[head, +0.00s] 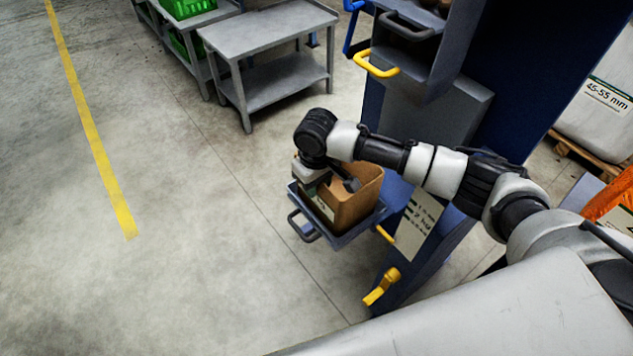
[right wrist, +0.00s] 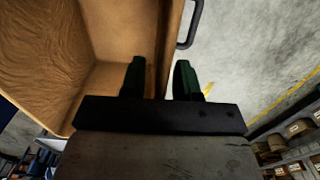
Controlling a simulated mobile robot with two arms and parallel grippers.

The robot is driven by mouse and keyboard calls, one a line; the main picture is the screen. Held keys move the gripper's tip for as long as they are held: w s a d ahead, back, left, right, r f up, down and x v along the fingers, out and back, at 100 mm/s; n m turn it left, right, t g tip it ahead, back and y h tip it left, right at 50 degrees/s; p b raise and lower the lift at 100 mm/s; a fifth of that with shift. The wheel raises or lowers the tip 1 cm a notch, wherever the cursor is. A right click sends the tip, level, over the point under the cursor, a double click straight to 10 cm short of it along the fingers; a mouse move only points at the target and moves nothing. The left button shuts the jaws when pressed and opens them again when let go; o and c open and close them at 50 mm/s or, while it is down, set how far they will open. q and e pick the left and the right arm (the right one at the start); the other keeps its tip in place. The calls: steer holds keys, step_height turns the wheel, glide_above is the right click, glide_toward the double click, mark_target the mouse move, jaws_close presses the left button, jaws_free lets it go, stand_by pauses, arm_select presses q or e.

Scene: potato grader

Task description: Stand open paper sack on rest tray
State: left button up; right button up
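The open brown paper sack (head: 359,203) stands upright, mouth up, on the small blue-grey rest tray (head: 345,239) in the head view. My right gripper (head: 318,188) is at the sack's left rim, partly hidden by my wrist. In the right wrist view the sack's inside (right wrist: 110,35) fills the left half. The two dark green fingers of my right gripper (right wrist: 160,80) are apart, one on the inner side of the sack wall and one outside it. The wall runs between them, with a visible gap. My left gripper is not in view.
The tray has a dark handle (head: 304,227) at its left. Yellow handles (head: 381,287) stick out from the blue machine beside it. A grey table (head: 270,27) stands behind, with green crates (head: 187,7) further left. The floor on the left is clear.

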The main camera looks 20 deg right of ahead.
steer(key=shift+r, duration=0.15)
step_height(320, 180, up, 12)
steer(key=shift+r+p, duration=0.1)
steer(key=shift+p, duration=0.35)
stand_by(1.0)
